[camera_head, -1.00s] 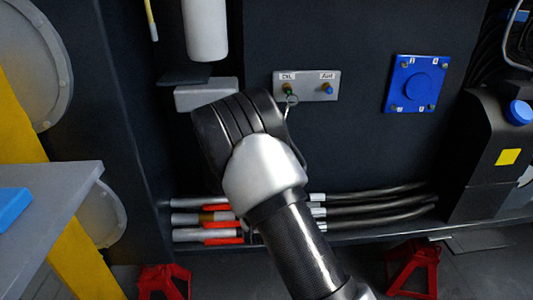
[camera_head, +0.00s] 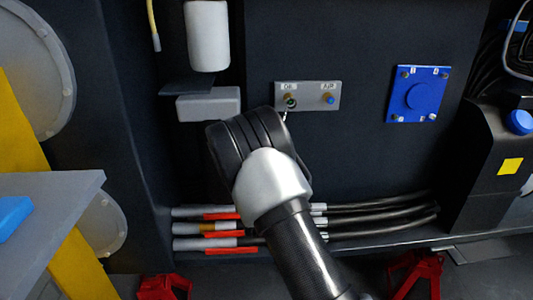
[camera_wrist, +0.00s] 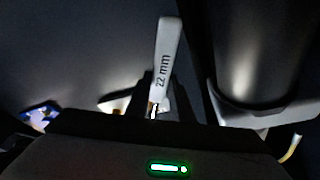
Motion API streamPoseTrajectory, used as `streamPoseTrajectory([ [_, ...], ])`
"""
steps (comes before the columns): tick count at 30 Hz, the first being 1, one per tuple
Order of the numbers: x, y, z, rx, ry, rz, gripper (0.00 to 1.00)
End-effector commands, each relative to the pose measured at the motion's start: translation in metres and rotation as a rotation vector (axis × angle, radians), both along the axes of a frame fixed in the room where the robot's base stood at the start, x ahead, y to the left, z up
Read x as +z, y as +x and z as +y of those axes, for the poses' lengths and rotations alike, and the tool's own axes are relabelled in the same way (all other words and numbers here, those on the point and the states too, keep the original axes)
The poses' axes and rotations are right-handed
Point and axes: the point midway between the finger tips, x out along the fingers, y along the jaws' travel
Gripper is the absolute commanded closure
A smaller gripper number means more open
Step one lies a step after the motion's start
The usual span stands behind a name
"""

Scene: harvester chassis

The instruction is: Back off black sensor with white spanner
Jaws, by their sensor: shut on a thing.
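The white spanner (camera_wrist: 168,50), marked "22 mm", stands out from my gripper (camera_wrist: 157,103) in the wrist view; the gripper is shut on it. In the head view my wrist hides the gripper and most of the spanner; only a thin light end shows just below the left fitting. That left fitting (camera_head: 290,101), brass with a dark greenish end, sits on the grey plate (camera_head: 310,94) under the "OIL" label. It may be the black sensor; its colour is hard to tell. I cannot tell whether the spanner touches it. A blue-tipped fitting (camera_head: 329,99) sits under "AIR".
A white cylinder (camera_head: 207,38) and a grey block (camera_head: 208,103) are left of the plate. A blue plate (camera_head: 419,93) is to the right. Hoses with red parts (camera_head: 380,213) run below. A black tank (camera_head: 490,150) stands far right.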

Motion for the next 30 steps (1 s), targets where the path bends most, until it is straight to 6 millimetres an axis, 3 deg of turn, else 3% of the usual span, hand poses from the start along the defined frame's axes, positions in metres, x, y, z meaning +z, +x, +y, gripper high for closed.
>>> streamPoseTrajectory([
  [23,0.001,0.013,-0.001,0.000,-0.002,-0.002,1.00],
  [30,-0.004,0.013,-0.011,-0.001,-0.069,-0.001,1.00],
])
